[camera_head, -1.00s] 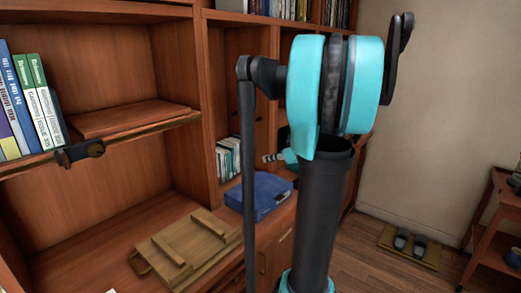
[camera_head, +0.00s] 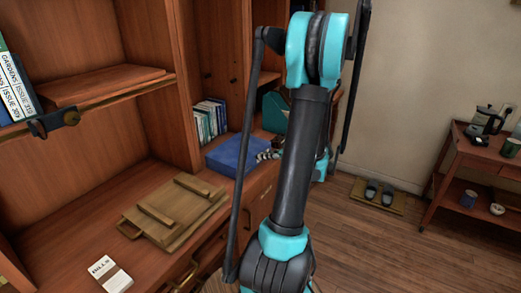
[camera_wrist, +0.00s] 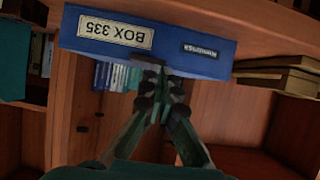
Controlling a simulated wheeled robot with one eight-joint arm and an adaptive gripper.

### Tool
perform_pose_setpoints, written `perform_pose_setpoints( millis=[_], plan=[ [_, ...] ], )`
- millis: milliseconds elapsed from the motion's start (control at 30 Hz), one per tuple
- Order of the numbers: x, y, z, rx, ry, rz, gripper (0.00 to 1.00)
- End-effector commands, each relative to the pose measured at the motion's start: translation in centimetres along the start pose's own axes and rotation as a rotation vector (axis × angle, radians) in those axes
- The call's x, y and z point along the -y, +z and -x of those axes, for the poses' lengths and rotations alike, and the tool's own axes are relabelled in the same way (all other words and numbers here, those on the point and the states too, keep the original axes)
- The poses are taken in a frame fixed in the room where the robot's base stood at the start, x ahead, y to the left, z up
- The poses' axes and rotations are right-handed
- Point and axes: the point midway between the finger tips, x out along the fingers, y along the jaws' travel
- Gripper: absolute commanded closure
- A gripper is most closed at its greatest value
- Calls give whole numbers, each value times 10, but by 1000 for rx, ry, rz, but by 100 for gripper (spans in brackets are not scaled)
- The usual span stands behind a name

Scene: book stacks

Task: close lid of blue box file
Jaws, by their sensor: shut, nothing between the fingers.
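The blue box file (camera_head: 232,154) sits on the wooden desk surface near the upright divider in the head view. Its top looks flat, with no raised lid visible. In the wrist view the box file (camera_wrist: 214,68) appears upside down, with a "BOX 335" label on its face. My gripper (camera_head: 268,155) is at the right end of the box in the head view. In the wrist view my gripper (camera_wrist: 158,68) is shut and empty, its tips overlapping the box's edge. Whether they touch it is unclear. My arm hides part of the area right of the box.
A wooden board with two slats (camera_head: 172,212) lies on the desk in front of the box. A white "BILLS" box (camera_head: 110,274) is nearer. Several books (camera_head: 209,120) and a teal file holder (camera_head: 274,112) stand behind. Open floor (camera_head: 375,240) lies to the right.

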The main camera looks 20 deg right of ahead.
Motion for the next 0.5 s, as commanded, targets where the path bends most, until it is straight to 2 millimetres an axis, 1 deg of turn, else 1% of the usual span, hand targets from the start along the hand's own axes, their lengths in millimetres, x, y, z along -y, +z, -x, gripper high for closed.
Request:
perform_pose_setpoints(
  millis=[33, 200, 500],
  plan=[
    [0, 7, -2, 11, -1, 1, 100],
    [-1, 17, -6, 16, -3, 3, 100],
    [-1, 18, -7, 13, -3, 2, 100]
  ],
)
